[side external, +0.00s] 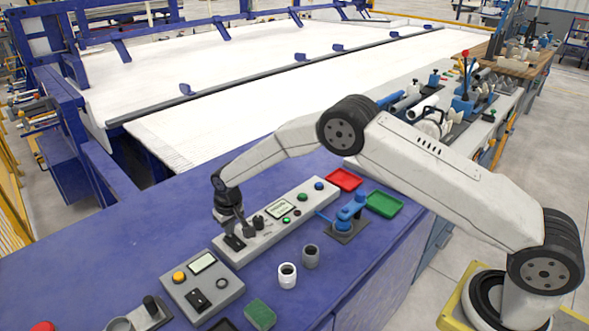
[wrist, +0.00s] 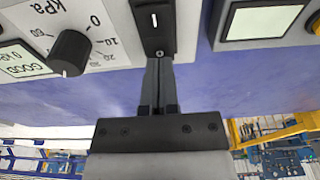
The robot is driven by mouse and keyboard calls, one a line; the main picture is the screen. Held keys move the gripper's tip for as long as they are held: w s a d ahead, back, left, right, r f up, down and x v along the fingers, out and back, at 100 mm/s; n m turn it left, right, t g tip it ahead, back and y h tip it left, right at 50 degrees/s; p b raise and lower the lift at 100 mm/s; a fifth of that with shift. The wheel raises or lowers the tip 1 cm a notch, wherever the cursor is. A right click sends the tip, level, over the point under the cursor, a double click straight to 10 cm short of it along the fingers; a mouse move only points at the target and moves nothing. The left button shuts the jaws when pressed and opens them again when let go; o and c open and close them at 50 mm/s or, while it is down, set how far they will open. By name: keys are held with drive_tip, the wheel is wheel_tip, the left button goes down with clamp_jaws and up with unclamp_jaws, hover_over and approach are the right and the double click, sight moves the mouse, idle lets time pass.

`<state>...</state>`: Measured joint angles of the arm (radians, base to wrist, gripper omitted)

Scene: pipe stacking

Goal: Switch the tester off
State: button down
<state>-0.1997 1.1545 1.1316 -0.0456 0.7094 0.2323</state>
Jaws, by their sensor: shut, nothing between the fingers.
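The tester is a long grey panel (side external: 300,208) on the blue bench, with a small display, a black knob and several coloured buttons. In the wrist view its knob (wrist: 70,53) sits on a kPa scale beside a display (wrist: 22,58) reading GOOD. A black switch (wrist: 152,20) with a white mark is at the top centre of the wrist view. My gripper (side external: 236,236) is shut and empty at the panel's near left end. Its fingertips (wrist: 160,58) are at the switch's edge and hide part of it. I cannot tell whether they touch it.
A second grey box (side external: 202,284) with a yellow button, display and black switch lies just in front. White (side external: 287,275) and grey (side external: 311,256) pipe pieces, a blue fixture (side external: 348,217), and red (side external: 344,180) and green (side external: 384,203) trays stand to the right.

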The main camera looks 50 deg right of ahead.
sight(234, 237)
drive_tip(key=shift+f, duration=0.6)
idle(0.6)
drive_tip(key=shift+r, duration=3.55)
drive_tip(key=shift+s+d+r, duration=0.25)
drive_tip(key=shift+r, duration=0.05)
drive_tip(key=s+d+r, duration=0.2)
drive_tip(key=s+d, duration=0.1)
drive_tip(key=s, duration=0.7)
drive_tip(key=s+d+r, duration=0.3)
drive_tip(key=s+d, duration=0.1)
drive_tip(key=s, duration=0.6)
drive_tip(key=s+d+r, duration=0.3)
drive_tip(key=s+d, duration=0.1)
drive_tip(key=s, duration=0.6)
drive_tip(key=shift+s+r+t, duration=0.25)
drive_tip(key=shift+s+t, duration=0.15)
